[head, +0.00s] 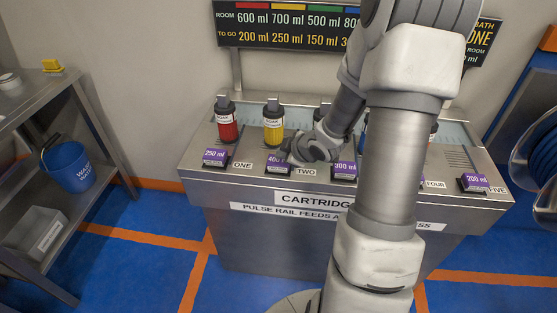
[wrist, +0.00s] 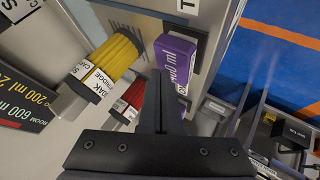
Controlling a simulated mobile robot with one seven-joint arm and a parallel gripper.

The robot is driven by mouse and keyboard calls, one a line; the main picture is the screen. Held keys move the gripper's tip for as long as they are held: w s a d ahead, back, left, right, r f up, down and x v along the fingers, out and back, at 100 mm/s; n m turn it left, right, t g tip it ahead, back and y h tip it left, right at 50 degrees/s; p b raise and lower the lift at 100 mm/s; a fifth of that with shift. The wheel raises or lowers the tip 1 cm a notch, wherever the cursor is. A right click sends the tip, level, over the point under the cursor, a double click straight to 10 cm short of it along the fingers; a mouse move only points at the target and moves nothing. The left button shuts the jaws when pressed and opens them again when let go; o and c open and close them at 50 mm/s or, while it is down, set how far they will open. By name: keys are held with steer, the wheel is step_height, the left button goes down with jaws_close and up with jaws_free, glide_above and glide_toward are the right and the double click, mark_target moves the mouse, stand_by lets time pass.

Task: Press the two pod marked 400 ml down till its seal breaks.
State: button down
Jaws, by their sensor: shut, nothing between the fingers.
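The 400 ml pod (head: 277,168) has a purple label and sits on the steel counter beside the TWO tag, in front of the yellow cartridge (head: 273,125). My gripper (head: 287,150) is just behind and above it in the head view, covering part of its label. In the wrist view the purple pod (wrist: 178,58) lies just past my shut fingertips (wrist: 159,74), slightly to their right. The fingers are empty. I cannot tell whether they touch the pod. Its seal is not visible.
The red cartridge (head: 227,122) and 250 ml pod (head: 215,157) stand to the left. The 300 ml pod (head: 344,170) is close on the right, with the 200 ml pod (head: 473,183) far right. My arm hides the counter between them. A menu board (head: 285,25) hangs behind.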

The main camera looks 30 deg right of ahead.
mark_target(282, 162)
steer(key=shift+f+b, duration=0.55)
steer(key=shift+f, duration=0.15)
stand_by(0.4)
stand_by(0.3)
steer(key=shift+r+p, duration=1.1)
steer(key=shift+r, duration=0.1)
step_height(282, 162, up, 5)
steer(key=p, duration=0.4)
steer(key=shift+p, duration=0.35)
